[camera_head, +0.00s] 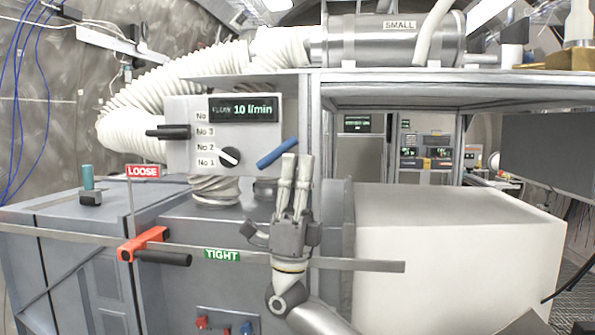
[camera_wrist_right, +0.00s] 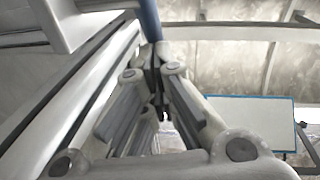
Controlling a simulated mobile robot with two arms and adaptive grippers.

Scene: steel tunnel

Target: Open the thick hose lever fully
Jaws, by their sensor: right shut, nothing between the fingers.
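In the right wrist view the blue bar (camera_wrist_right: 148,20) lies just beyond the fingertips (camera_wrist_right: 155,65); contact is unclear. My left gripper is not in view.
The control panel (camera_head: 180,110) has a dial (camera_head: 229,157) and a black handle (camera_head: 168,132). A red lever (camera_head: 148,242) with a black grip sits on a rail between LOOSE (camera_head: 143,172) and TIGHT (camera_head: 222,255) signs. A white box (camera_head: 455,260) stands at right under a shelf.

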